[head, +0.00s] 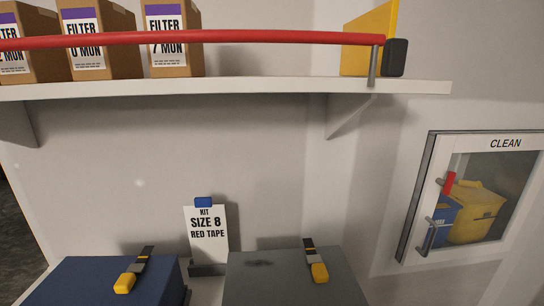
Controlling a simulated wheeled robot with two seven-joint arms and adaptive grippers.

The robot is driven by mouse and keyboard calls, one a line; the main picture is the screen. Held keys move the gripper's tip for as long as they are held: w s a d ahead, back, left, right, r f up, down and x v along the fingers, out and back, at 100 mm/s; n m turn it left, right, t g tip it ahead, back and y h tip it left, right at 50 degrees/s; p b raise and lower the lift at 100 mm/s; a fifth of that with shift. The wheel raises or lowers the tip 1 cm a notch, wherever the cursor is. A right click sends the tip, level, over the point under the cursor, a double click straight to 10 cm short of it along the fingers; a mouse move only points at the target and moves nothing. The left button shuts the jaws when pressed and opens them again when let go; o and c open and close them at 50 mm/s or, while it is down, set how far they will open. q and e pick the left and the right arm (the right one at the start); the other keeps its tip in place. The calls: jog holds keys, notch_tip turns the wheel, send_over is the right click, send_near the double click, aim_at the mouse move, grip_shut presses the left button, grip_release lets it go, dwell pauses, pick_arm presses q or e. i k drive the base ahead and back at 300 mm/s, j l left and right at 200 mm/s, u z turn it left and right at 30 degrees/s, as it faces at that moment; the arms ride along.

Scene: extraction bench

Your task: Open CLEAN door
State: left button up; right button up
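The CLEAN door (492,143) is a white-framed glass door on the right wall, labelled "CLEAN", and it looks shut. A grey handle (428,236) is at its lower left. A red piece (449,183) is higher on its left side. Behind the glass are a yellow container (476,214) and a blue one (441,216). Neither of my grippers shows in the head view.
A white shelf (240,88) with a red rail (200,40) holds filter boxes (100,40). Below stand a blue case (90,283), a grey case (285,280) and a "SIZE 8 RED TAPE" card (207,245). The wall left of the door is bare.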

aim_at(445, 144)
jog(key=z, duration=1.3)
jog(key=k+l+z, duration=0.1)
jog(key=l+z, duration=0.2)
